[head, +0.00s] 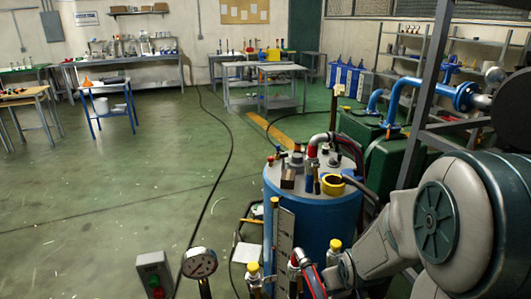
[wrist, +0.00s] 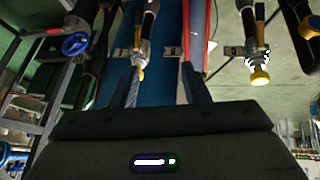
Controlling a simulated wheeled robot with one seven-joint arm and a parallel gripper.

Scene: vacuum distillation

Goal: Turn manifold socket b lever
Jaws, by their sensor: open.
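Several manifold valve fittings stand low at the front of a blue vessel (head: 315,215) in the head view. They include a left yellow-capped one (head: 253,268) and a right yellow-capped one (head: 335,245). I cannot tell which carries the socket b lever. In the wrist view, my gripper (wrist: 163,84) is open, its two dark fingers apart. A yellow-tipped fitting (wrist: 141,72) shows just beyond the left finger, and another yellow-capped fitting (wrist: 260,75) hangs to the right, apart from the fingers. Contact with any lever is not clear. In the head view my arm hides the gripper's tips.
A gauge (head: 199,263) and a green-and-red button box (head: 154,274) stand left of the vessel. Blue pipework (head: 430,92) and a metal frame are at right. Open floor (head: 120,200) lies to the left.

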